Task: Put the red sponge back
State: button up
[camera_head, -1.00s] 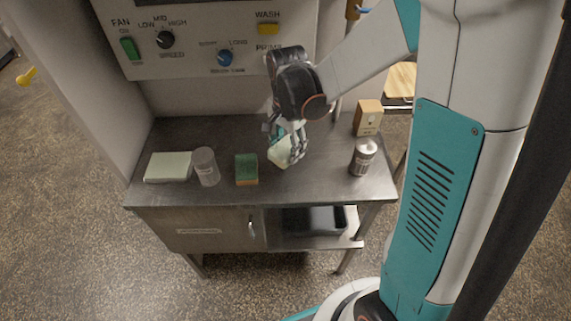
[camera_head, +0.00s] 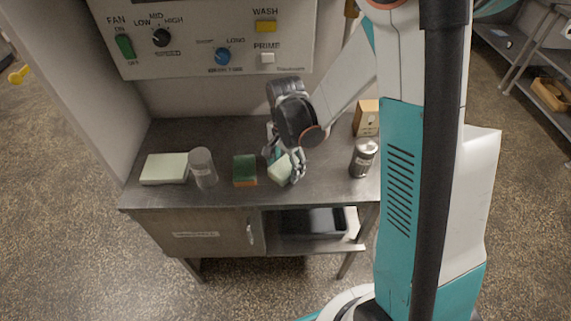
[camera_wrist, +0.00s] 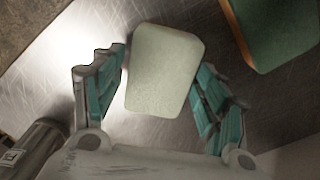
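No plainly red sponge shows. A sponge with a dark green top and orange side (camera_head: 245,172) lies on the steel counter; it also shows at the upper right of the wrist view (camera_wrist: 278,35). My gripper (camera_head: 283,167) is just to the right of it, low over the counter. Its fingers (camera_wrist: 163,60) stand on both sides of a pale green sponge-like block (camera_wrist: 165,72). They look shut on it, though a thin gap seems to show by the left finger. In the head view the block (camera_head: 279,171) is partly hidden by a finger and looks at or near counter height.
On the counter (camera_head: 225,135) stand a flat pale pad (camera_head: 164,168), a clear jar (camera_head: 203,168), a dark metal canister (camera_head: 363,158) and a wooden box (camera_head: 367,118). A control panel (camera_head: 200,48) rises behind. A black bin (camera_head: 312,223) sits on the shelf below.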

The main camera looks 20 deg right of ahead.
aim_at(286, 166)
jog(key=shift+r, duration=0.1)
notch_tip(286, 166, up, 11)
jog(key=p, duration=0.3)
jog(key=s+r+n+t, duration=0.7)
jog(key=s+r+n, duration=0.5)
jog(key=s, duration=0.3)
jog(key=shift+r+n, duration=0.3)
jog(key=shift+r, duration=0.45)
notch_tip(286, 166, down, 4)
jog(key=b, duration=0.3)
jog(key=shift+b, duration=0.3)
